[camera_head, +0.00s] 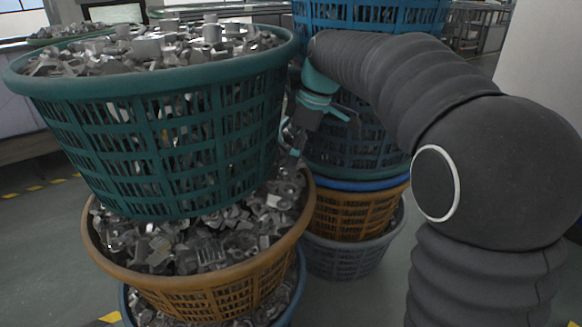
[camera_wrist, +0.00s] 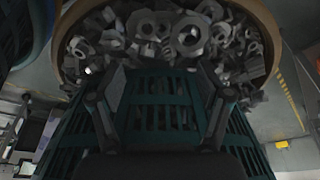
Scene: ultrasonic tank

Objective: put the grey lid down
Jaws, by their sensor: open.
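I cannot pick out a grey lid in either view; many loose grey metal parts lie in the baskets, and none stands out as a lid. My gripper (camera_head: 293,148) is beside the right wall of the upper teal basket (camera_head: 165,140), above the orange basket (camera_head: 97,232). In the wrist view my gripper (camera_wrist: 168,80) has its two fingers spread apart, with nothing seen held between them. The teal basket's slotted wall (camera_wrist: 165,105) shows between and below the fingers. Metal parts (camera_wrist: 190,38) in the orange basket show beyond the fingertips.
The teal basket stands tilted on the filled orange basket, with a blue basket (camera_head: 128,300) below. A second stack, with a blue basket (camera_head: 365,17) on top and a grey basket (camera_head: 345,260) at the bottom, stands close behind my gripper. Open floor (camera_head: 40,235) shows at the left.

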